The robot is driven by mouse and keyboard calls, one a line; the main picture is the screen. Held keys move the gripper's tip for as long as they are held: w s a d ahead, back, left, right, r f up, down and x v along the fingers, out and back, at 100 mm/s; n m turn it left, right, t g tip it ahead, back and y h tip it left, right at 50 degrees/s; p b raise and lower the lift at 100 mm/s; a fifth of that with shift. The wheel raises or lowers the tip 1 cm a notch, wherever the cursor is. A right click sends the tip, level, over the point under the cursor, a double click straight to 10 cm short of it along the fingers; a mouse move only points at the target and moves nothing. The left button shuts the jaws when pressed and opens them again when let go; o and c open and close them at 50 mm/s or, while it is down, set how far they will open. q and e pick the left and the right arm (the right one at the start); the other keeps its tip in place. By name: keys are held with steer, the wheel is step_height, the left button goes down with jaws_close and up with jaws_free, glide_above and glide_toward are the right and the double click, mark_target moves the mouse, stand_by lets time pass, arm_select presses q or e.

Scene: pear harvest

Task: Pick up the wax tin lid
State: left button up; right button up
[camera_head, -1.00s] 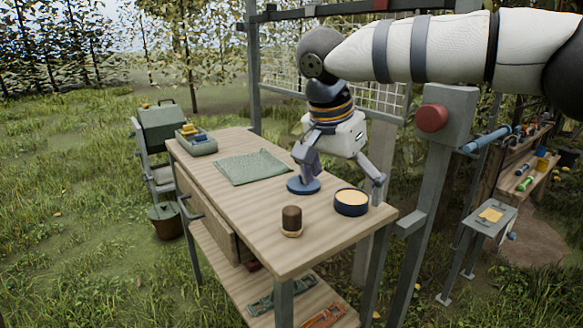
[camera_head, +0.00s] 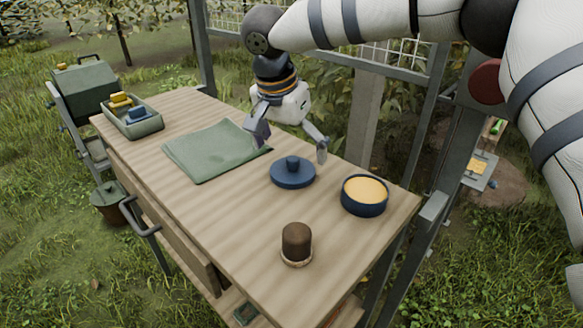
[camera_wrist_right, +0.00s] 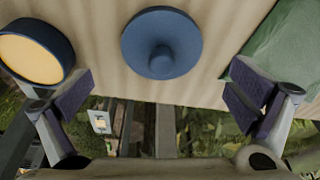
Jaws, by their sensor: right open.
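The wax tin lid (camera_head: 292,175) is a flat dark blue disc with a round knob on top. It lies on the wooden table beside the open blue tin (camera_head: 364,207), which holds pale yellow wax. My right gripper (camera_head: 290,145) is open and empty, just behind and above the lid in the head view. In the right wrist view the lid (camera_wrist_right: 161,45) lies beyond the space between the two spread fingers (camera_wrist_right: 160,97), with nothing between them. The tin (camera_wrist_right: 33,50) is at the left there. My left gripper is not in view.
A green cloth (camera_head: 213,150) lies left of the lid. A brown-topped brush or jar (camera_head: 296,243) stands near the front edge. A green tray (camera_head: 137,127) with yellow and blue items is at the far left. A grey post (camera_head: 420,235) stands right of the table.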

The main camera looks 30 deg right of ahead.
mark_target(293, 159)
steer(key=x, duration=0.3)
steer(key=shift+w+f, duration=0.1)
steer(key=shift+f, duration=0.15)
steer(key=c, duration=1.8)
steer(key=shift+c, duration=0.8)
